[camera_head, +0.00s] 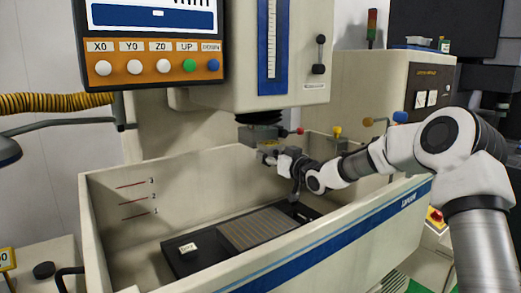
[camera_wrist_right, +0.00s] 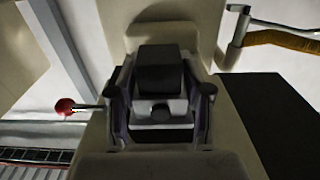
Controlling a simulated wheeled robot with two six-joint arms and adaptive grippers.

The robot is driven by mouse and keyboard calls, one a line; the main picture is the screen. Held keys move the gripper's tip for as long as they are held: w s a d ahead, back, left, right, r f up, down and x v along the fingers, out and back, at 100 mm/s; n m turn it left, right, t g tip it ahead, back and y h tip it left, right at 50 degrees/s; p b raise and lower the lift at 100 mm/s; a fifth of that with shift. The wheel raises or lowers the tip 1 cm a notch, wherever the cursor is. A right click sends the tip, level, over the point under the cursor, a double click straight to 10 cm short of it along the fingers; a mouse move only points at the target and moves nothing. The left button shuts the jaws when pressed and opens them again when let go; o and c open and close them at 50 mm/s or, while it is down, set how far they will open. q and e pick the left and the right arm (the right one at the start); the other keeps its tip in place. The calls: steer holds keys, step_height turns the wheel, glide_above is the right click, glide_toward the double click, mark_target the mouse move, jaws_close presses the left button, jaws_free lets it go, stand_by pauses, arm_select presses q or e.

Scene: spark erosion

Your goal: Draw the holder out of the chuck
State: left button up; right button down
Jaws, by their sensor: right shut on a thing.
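The chuck (camera_head: 258,134) hangs under the machine's head above the tank, with a red-knobbed lever (camera_head: 299,131) at its right. The lever's red knob also shows at the left in the wrist view (camera_wrist_right: 65,106). My right gripper (camera_head: 270,158) reaches in from the right, just below the chuck. In the wrist view its two fingers (camera_wrist_right: 160,108) are closed on either side of a dark, blocky holder (camera_wrist_right: 160,77). The fingers hide much of the holder in the head view. I cannot tell whether the holder's top is still seated in the chuck. My left gripper is out of view.
The deep tank (camera_head: 110,228) surrounds the space below, its front wall close to my right arm. A ribbed grey plate (camera_head: 258,228) and a small white-labelled block (camera_head: 188,249) lie on the dark bed. The control panel (camera_head: 155,65) hangs at upper left.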

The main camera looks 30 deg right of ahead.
steer(key=s+b, duration=0.4)
steer(key=s, duration=0.4)
steer(key=shift+d, duration=0.3)
stand_by(0.6)
steer(key=shift+w, duration=0.1)
